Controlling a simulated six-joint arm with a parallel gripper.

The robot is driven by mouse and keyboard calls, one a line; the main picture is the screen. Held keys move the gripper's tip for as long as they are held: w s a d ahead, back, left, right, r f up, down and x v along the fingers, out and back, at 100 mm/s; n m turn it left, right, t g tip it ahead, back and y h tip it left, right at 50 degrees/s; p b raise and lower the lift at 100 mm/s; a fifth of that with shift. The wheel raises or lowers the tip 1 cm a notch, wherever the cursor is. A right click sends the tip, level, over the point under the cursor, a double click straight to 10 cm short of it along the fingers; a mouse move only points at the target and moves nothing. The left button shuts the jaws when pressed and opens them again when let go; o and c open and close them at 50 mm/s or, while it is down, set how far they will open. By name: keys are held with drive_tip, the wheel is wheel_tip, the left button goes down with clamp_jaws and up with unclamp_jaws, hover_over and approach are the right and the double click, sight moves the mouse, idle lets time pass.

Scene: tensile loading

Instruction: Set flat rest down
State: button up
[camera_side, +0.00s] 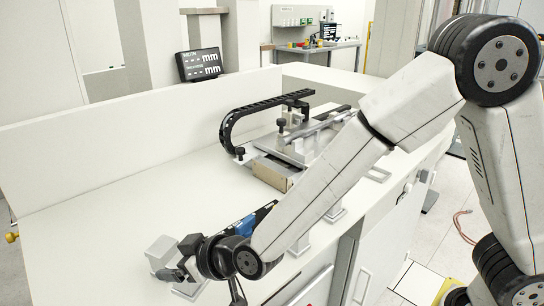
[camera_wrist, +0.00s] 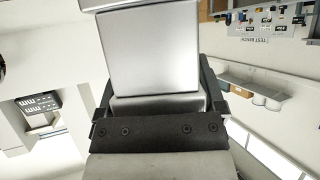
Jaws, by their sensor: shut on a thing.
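The flat rest, a smooth grey metal block (camera_side: 161,251), is at the end of my gripper (camera_side: 176,268) over the front left of the white bench. In the wrist view the block (camera_wrist: 150,50) fills the upper middle, with its lower part between the dark jaws of my gripper (camera_wrist: 157,100). My gripper is shut on it. A small metal piece (camera_side: 190,291) shows just below the gripper; I cannot tell whether the block touches it. The block's underside and any gap to the bench are hidden.
A metal fixture (camera_side: 300,140) with a black cable chain (camera_side: 240,112) stands at the back right of the bench. A blue and black item (camera_side: 246,224) and metal stands (camera_side: 334,212) are beside my arm. A display (camera_side: 198,65) stands behind. The bench's left middle is clear.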

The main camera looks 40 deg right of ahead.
drive_tip(key=shift+f, duration=2.8)
drive_tip(key=shift+f, duration=0.1)
drive_tip(key=o, duration=1.3)
drive_tip(key=shift+f, duration=0.1)
drive_tip(key=shift+c, duration=0.2)
drive_tip(key=shift+s+d+r, duration=0.15)
drive_tip(key=shift+s+r, duration=0.2)
drive_tip(key=shift+r, duration=0.05)
drive_tip(key=v, duration=1.1)
